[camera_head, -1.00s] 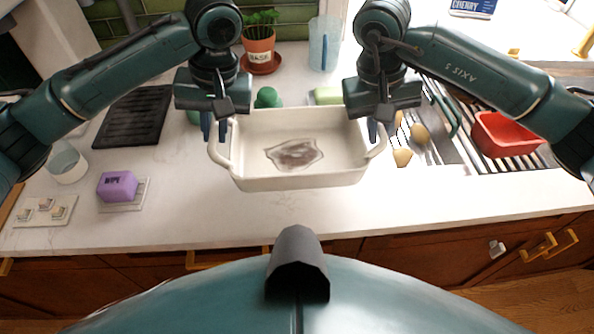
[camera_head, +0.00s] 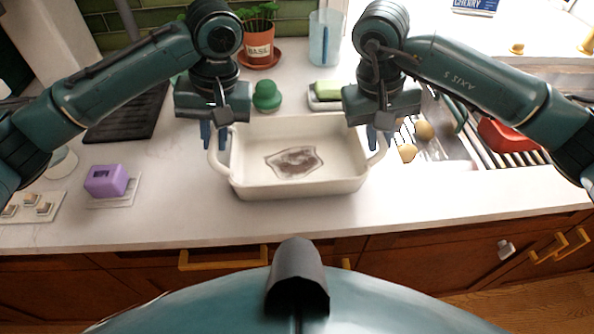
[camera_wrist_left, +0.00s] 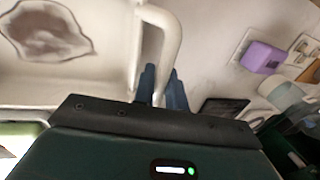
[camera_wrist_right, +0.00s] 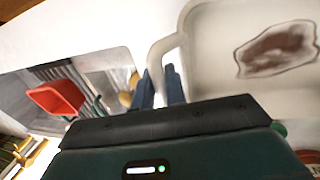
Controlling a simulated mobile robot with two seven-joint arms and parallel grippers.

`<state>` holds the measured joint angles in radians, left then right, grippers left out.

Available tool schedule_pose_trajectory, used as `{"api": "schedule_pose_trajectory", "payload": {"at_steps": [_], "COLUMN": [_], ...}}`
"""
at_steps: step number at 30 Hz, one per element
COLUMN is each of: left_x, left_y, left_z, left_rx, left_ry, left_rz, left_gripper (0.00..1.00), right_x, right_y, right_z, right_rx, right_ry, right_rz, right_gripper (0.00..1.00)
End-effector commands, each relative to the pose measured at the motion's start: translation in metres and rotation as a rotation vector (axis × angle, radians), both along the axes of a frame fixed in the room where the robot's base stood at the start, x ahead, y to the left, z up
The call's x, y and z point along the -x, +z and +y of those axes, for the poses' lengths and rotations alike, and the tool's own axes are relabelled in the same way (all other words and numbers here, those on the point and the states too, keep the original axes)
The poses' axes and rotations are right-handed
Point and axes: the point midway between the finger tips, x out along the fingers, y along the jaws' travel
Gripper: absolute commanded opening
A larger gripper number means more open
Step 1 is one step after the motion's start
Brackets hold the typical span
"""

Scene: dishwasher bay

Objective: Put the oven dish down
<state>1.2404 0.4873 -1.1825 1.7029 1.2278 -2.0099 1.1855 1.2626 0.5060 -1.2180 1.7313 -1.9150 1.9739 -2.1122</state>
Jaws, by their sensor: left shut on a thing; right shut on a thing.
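The white oven dish (camera_head: 300,188), with a brown stain on its inner floor, is level over the middle of the counter. My left gripper (camera_head: 214,142) is shut on its left handle; this handle also shows in the left wrist view (camera_wrist_left: 172,40). My right gripper (camera_head: 378,140) is shut on the right handle, which also shows in the right wrist view (camera_wrist_right: 156,62). The dish's underside is hidden, so I cannot tell whether it touches the counter.
Behind the dish are a green domed item (camera_head: 267,97), a green sponge in a tray (camera_head: 327,91) and a basil pot (camera_head: 259,48). Purple block (camera_head: 106,180) stands left; drying rack with red bowl (camera_head: 505,136) stands right. The counter front (camera_head: 300,220) is clear.

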Motion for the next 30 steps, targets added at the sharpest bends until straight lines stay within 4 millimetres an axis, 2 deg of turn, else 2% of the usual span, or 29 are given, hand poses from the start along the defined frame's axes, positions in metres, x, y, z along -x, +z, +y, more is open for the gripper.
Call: {"api": "schedule_pose_trajectory", "payload": {"at_steps": [4, 5, 13, 23, 30], "left_x": [0.000, 0.000, 0.000, 0.000, 0.000], "left_y": [-0.012, -0.012, -0.009, -0.005, 0.020], "left_z": [0.001, 0.001, 0.001, -0.001, -0.001], "left_rx": [-0.002, -0.003, -0.001, 0.002, 0.003], "left_ry": [0.003, 0.003, 0.001, -0.001, -0.001], "left_rz": [-0.001, 0.000, 0.000, -0.001, -0.002], "left_gripper": [0.00, 0.14, 0.35, 0.35, 0.35], "right_x": [0.000, 0.000, 0.000, 0.000, 0.000], "right_y": [-0.011, -0.012, -0.009, -0.005, 0.020], "right_z": [-0.001, -0.001, 0.000, 0.001, 0.001], "right_rx": [0.002, 0.003, 0.001, -0.002, -0.003], "right_ry": [-0.003, -0.002, -0.001, 0.001, 0.001], "right_rz": [-0.002, 0.000, 0.000, -0.001, -0.001], "right_gripper": [0.00, 0.14, 0.35, 0.35, 0.35]}}
